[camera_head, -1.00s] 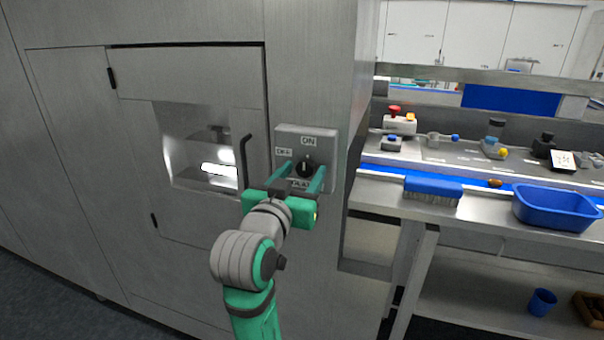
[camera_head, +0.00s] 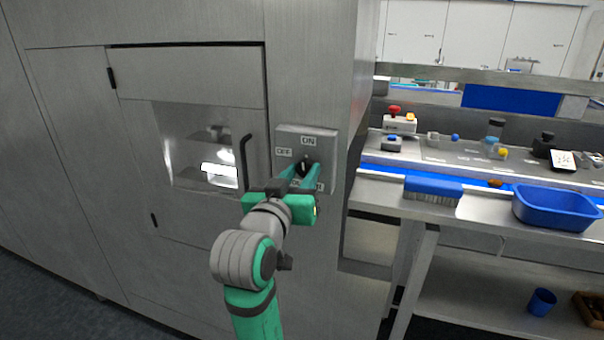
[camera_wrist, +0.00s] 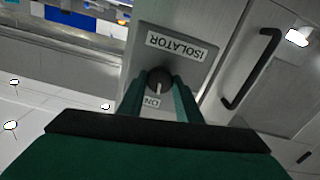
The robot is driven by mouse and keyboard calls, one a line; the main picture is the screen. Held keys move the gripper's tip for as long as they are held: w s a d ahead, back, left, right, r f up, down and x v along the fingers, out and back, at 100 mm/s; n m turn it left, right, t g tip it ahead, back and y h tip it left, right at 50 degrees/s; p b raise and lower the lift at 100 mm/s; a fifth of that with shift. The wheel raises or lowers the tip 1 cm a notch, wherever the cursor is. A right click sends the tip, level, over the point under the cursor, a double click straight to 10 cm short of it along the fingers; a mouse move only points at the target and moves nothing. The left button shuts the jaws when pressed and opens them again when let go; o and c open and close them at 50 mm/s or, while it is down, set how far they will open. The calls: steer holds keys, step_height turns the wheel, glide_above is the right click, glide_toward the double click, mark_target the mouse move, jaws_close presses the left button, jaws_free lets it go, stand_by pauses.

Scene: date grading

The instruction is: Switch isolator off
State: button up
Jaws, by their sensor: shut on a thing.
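The isolator (camera_head: 326,143) is a grey box on the machine's front panel, with an ON label at its top and an OFF label at its left. Its dark round knob (camera_wrist: 159,80) shows in the wrist view between the fingers, with its pale pointer mark toward the ON label (camera_wrist: 152,101). My gripper (camera_head: 304,166) is shut on the knob from the front. In the wrist view the ISOLATOR label (camera_wrist: 176,46) reads upside down. The fingers hide part of the knob and the lower label in the head view.
A cabinet door with a lit window (camera_head: 200,146) and a dark bar handle (camera_head: 246,160) is just left of the isolator. At right, a steel bench carries a blue brush (camera_head: 433,188) and a blue tub (camera_head: 556,210). Open floor lies at lower left.

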steer(key=n, duration=1.2)
stand_by(0.4)
stand_by(0.3)
steer(key=o, duration=1)
steer(key=shift+o, duration=0.2)
steer(key=v, duration=1)
steer(key=shift+s, duration=0.4)
